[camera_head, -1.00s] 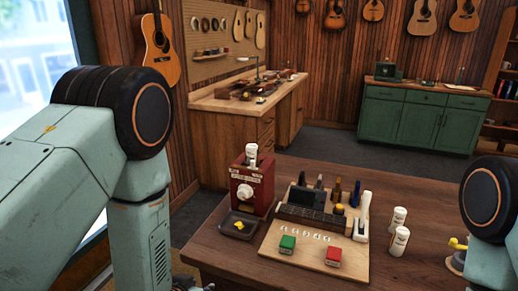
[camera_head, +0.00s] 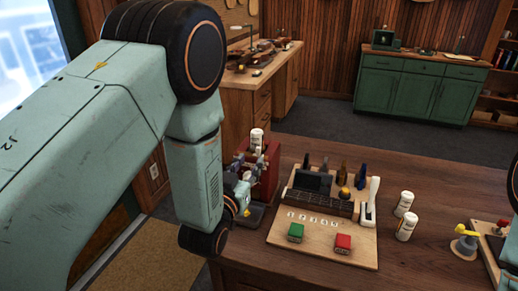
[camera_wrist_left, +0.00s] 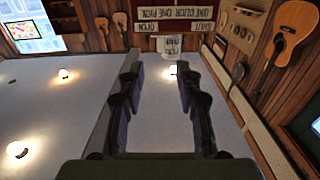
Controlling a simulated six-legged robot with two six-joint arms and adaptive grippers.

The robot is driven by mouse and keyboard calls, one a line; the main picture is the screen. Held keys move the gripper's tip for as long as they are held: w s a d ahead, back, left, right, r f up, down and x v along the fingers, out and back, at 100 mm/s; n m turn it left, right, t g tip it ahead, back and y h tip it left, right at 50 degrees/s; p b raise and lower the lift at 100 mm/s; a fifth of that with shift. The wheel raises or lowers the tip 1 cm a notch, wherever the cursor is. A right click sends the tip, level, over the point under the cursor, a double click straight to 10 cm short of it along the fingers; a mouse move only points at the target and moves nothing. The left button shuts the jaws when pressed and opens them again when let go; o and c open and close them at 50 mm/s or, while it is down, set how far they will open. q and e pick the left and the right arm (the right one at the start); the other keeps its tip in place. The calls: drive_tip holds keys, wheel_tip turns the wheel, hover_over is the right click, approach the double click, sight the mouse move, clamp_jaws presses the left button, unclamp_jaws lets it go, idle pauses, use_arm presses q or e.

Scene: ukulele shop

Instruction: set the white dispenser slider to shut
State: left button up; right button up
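The red dispenser (camera_head: 269,170) stands at the left of the wooden table, partly hidden behind my left arm and gripper. Its red sign with OPEN and SHUT labels (camera_wrist_left: 178,22) appears upside down in the left wrist view. The white slider (camera_wrist_left: 170,45) sits below the sign there, between the labels and nearer OPEN. My left gripper (camera_head: 248,167) is at the dispenser's front. In the left wrist view its two dark fingers (camera_wrist_left: 157,70) are apart with nothing between them, and the slider shows just beyond the tips. My right gripper is out of view.
A white bottle (camera_head: 257,139) sits atop the dispenser.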

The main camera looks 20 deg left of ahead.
sight(257, 149)
use_arm(q)
drive_tip(key=w+p, duration=0.1)
drive_tip(key=w, duration=0.6)
drive_tip(key=shift+d+f, duration=0.1)
drive_tip(key=shift+s+r, duration=0.25)
drive_tip(key=shift+s, duration=0.1)
drive_tip(key=shift+w+f, duration=0.3)
drive_tip(key=shift+w, duration=0.2)
drive_tip(key=c, duration=0.5)
drive_tip(key=shift+s+r, duration=0.1)
drive_tip(key=shift+s, duration=0.1)
clamp_jaws()
